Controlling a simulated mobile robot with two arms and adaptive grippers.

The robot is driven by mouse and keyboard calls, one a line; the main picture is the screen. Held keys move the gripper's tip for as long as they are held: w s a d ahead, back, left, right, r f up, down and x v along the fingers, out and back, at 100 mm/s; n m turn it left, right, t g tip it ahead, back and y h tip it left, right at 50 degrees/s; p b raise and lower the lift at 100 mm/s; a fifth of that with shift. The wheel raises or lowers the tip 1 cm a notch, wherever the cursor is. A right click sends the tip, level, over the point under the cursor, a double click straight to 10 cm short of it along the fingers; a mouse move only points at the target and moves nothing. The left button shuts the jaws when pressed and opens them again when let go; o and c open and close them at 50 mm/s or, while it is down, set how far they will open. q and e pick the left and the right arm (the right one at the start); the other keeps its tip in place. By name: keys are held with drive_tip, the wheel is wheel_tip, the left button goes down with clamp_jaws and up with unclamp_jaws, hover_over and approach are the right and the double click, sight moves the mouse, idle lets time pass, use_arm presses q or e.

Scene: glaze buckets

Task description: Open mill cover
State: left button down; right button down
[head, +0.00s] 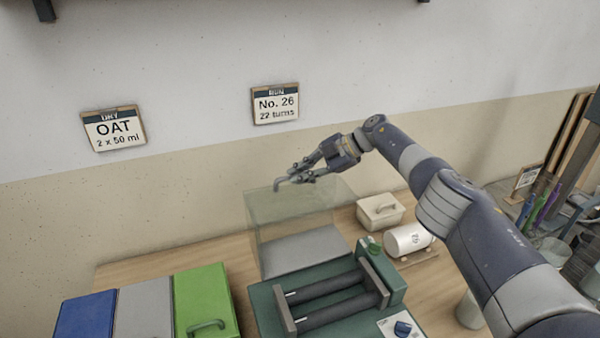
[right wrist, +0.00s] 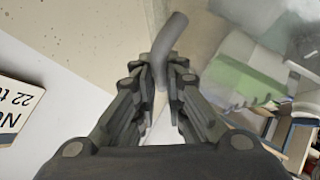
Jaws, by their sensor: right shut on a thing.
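The green roller mill (head: 390,280) stands on the table with its two dark rollers (head: 325,297) uncovered. Its clear, green-tinted cover (head: 262,222) stands raised behind the rollers, against the wall side. My right gripper (head: 296,177) is at the cover's upper edge, shut on a grey bent handle (head: 280,185). In the right wrist view the handle (right wrist: 168,38) sits between the fingertips (right wrist: 160,72). My left gripper is not in view.
Blue (head: 86,314), grey (head: 143,308) and green (head: 200,298) lidded boxes stand left of the mill. Signs (head: 114,128) (head: 275,104) hang on the wall.

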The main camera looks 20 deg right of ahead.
drive_tip(key=shift+w+r, duration=0.25)
drive_tip(key=shift+r, duration=0.2)
drive_tip(key=c, duration=2)
unclamp_jaws()
drive_tip(key=shift+t, duration=0.3)
drive_tip(key=shift+o, duration=0.4)
drive_tip(key=shift+w+f, duration=0.1)
drive_tip(key=shift+f, duration=0.05)
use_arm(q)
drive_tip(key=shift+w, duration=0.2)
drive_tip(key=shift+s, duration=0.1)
use_arm(e)
drive_tip(key=shift+f, duration=0.1)
drive_tip(key=shift+v, duration=0.8)
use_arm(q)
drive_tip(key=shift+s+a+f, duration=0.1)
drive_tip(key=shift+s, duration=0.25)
use_arm(e)
drive_tip(key=v, duration=1)
drive_tip(key=shift+d, duration=0.2)
